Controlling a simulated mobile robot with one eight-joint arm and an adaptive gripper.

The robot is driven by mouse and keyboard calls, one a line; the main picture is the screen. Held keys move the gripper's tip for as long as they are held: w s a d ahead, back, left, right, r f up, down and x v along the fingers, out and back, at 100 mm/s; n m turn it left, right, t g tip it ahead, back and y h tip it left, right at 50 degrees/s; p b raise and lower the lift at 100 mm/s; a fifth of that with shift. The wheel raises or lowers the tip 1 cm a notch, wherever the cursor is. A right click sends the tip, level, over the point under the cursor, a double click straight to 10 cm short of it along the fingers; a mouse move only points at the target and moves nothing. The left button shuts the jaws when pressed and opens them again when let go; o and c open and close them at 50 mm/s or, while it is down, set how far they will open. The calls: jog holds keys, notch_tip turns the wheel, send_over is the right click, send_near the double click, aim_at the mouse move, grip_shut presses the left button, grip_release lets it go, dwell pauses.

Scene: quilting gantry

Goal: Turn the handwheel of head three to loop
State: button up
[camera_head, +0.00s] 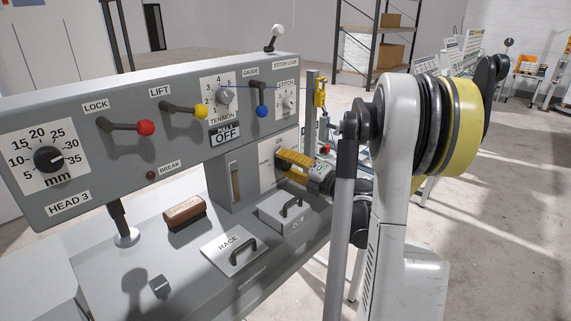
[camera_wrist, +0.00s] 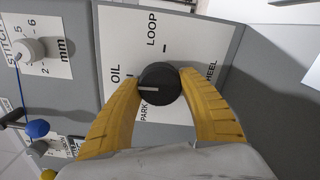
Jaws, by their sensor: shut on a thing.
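The handwheel is a round black knob (camera_wrist: 158,84) with a white pointer line, on a white dial plate (camera_wrist: 190,30). The plate reads LOOP at the top, OIL at the left, PARK below and WHEEL at the right of the wrist view. The pointer line aims left, between the OIL and PARK labels, away from LOOP. My gripper (camera_wrist: 160,80) has its two yellow fingers closed on opposite sides of the knob. In the head view, my gripper (camera_head: 281,157) reaches the plate (camera_head: 267,158) on the lower housing of HEAD 3; the knob is hidden there.
Above is the HEAD 3 panel (camera_head: 75,115) with a red-knobbed LOCK lever (camera_head: 145,128), a yellow LIFT lever (camera_head: 199,111) and a blue-tipped GAUGE lever (camera_head: 262,111). A brown brush (camera_head: 185,212) and RACE cover (camera_head: 232,250) lie below.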

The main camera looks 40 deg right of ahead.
jog(key=m, duration=0.4)
jog(key=shift+m, duration=0.3)
jog(key=m, duration=0.4)
jog(key=shift+m, duration=0.3)
jog(key=m, duration=0.4)
jog(key=shift+m, duration=0.3)
jog(key=m, duration=0.4)
jog(key=shift+r+m, duration=0.1)
jog(key=shift+m, duration=0.2)
jog(key=o, duration=1.2)
jog(key=shift+b, duration=0.3)
